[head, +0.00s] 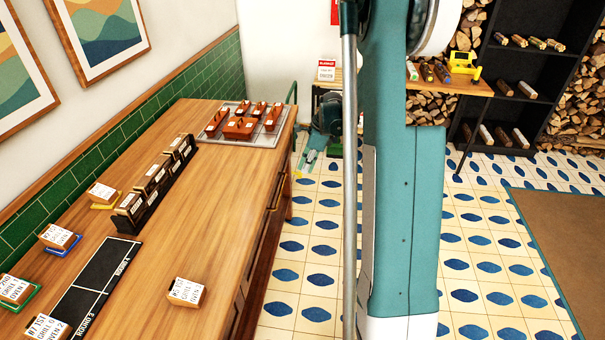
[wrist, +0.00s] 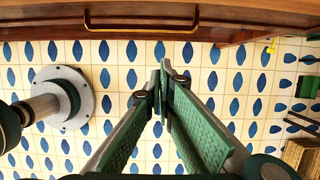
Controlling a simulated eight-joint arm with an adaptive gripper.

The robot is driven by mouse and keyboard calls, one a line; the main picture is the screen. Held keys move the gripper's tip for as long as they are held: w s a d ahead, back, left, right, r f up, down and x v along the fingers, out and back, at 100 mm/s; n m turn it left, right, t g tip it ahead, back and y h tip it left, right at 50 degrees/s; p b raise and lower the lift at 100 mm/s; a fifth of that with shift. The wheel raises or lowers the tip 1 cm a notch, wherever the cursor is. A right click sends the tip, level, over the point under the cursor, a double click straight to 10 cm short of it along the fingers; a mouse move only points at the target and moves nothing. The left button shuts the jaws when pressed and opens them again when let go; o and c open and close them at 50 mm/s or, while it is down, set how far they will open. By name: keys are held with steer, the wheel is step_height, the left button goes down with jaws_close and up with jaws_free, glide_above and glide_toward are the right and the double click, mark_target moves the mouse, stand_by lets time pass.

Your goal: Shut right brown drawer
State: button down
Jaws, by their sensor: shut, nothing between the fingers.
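The brown wooden counter (head: 215,190) has its drawer fronts on its right side, seen at a steep angle in the head view. A brown drawer front (wrist: 60,30) with a long brass handle (wrist: 140,29) runs along the top of the wrist view. I cannot tell for sure which drawer this is or how far out it stands. My gripper (head: 307,160) is beyond the counter's far right corner, low over the tiled floor. In the wrist view my gripper (wrist: 163,68) is shut and empty, its tips apart from the handle in the picture.
A tray (head: 272,140) with several rust-brown containers stands at the counter's far end. A black rack (head: 160,187) and ticketed blocks stand nearer. A counter leg (wrist: 234,50) shows right of the drawer front. Patterned floor (head: 310,250) beside the counter is clear.

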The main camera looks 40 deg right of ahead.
steer(key=shift+v, duration=0.95)
steer(key=s+a+r+n+t+h, duration=0.1)
steer(key=s+a+r+n, duration=0.5)
steer(key=a+r, duration=0.4)
steer(key=s+a+r+n+t+h, duration=0.1)
steer(key=s+a+r+n, duration=0.55)
steer(key=a, duration=0.65)
steer(key=s+a+r+n+t, duration=0.2)
steer(key=s+a+r+n, duration=0.1)
steer(key=s+a+n, duration=1.1)
steer(key=shift+s+a+r+t, duration=0.25)
steer(key=shift+s+a+t, duration=0.15)
steer(key=shift+s, duration=1.9)
